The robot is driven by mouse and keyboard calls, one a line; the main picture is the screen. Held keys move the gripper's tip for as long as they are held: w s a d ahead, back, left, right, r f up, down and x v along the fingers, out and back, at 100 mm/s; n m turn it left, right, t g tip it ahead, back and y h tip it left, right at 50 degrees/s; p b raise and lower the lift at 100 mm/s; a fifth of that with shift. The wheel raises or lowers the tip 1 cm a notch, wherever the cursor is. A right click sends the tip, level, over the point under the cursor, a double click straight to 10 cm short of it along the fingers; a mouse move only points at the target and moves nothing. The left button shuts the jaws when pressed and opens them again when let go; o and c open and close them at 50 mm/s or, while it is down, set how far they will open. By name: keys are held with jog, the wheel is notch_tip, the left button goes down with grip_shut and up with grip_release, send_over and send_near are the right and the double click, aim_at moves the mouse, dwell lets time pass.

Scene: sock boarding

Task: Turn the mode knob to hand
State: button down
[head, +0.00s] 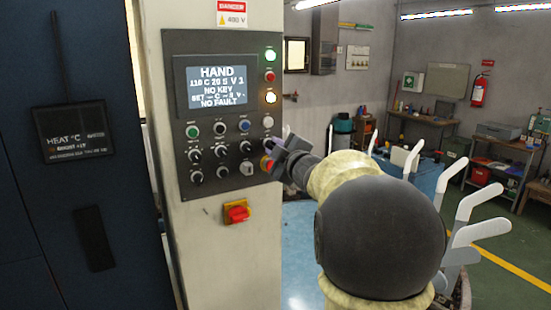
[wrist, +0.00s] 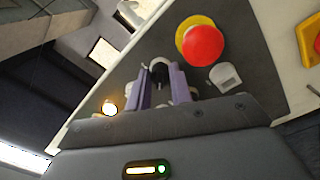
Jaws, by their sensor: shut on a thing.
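The control panel (head: 180,85) on the pale column has a screen (head: 216,85) with HAND in large letters at its top. My gripper (head: 272,150) is at the panel's right edge, above the red emergency stop (head: 266,164). In the wrist view, the purple-grey fingers (wrist: 160,85) are shut on a black knob (wrist: 159,70), one on each side. I take this for the mode knob. Its label cannot be read, and in the head view my gripper covers the knob.
The emergency stop on its yellow ring (wrist: 203,42) and a pale switch (wrist: 225,76) are close beside the fingers. Several small knobs and buttons are left of my gripper. A red and yellow isolator switch (head: 237,212) sits below the panel. White sock forms (head: 478,203) stand at right.

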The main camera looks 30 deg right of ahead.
dwell(0.3)
jog(key=shift+f, duration=0.1)
jog(key=c, duration=1.3)
grip_release()
jog(key=shift+o, duration=0.2)
jog(key=shift+s, duration=0.1)
jog(key=s+b, duration=0.3)
jog(key=s, duration=1.4)
jog(key=shift+f, duration=0.25)
